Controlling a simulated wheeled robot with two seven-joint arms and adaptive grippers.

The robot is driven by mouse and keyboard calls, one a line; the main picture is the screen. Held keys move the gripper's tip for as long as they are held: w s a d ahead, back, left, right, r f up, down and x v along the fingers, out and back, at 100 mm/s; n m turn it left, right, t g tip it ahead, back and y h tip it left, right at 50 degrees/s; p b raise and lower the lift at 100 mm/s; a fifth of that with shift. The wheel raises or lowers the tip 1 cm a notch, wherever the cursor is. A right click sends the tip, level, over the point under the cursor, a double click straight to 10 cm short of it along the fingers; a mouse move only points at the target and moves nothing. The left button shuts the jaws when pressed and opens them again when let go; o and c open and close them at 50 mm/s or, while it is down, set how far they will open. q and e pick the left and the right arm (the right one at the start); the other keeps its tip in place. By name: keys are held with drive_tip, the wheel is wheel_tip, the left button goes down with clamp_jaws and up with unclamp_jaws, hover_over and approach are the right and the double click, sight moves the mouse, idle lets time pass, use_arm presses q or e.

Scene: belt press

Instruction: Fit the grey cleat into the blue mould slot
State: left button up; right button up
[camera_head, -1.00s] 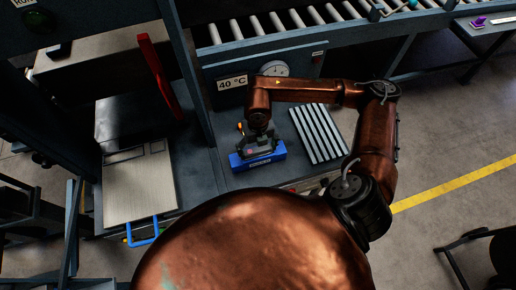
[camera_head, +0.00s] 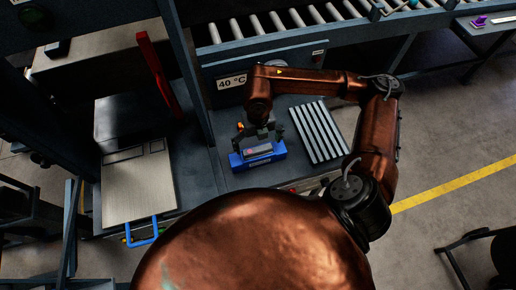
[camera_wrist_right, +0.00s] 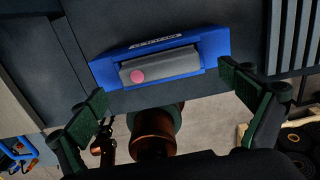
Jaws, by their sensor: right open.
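The blue mould (camera_head: 256,160) sits on the dark bench and also shows in the right wrist view (camera_wrist_right: 215,45). The grey cleat (camera_wrist_right: 162,67), with a pink dot near one end, lies lengthwise at the mould's slot; in the head view the cleat (camera_head: 259,150) rests on top of the mould. I cannot tell how deep it sits. My right gripper (camera_head: 260,138) is above the mould, its fingers spread wide; in the wrist view its green pads (camera_wrist_right: 170,100) stand apart with nothing between them, clear of the cleat. My left gripper is not in view.
A ribbed grey plate (camera_head: 318,133) lies on the bench right of the mould. A sign reading 40 °C (camera_head: 231,82) is on the panel behind. A red lever (camera_head: 158,75) and a pale plate with a blue handle (camera_head: 142,232) are at the left. A roller conveyor (camera_head: 290,20) runs behind.

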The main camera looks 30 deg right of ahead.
sight(258, 150)
wheel_tip(258, 150, up, 8)
drive_tip(key=b, duration=0.1)
drive_tip(key=shift+r, duration=0.25)
idle(0.4)
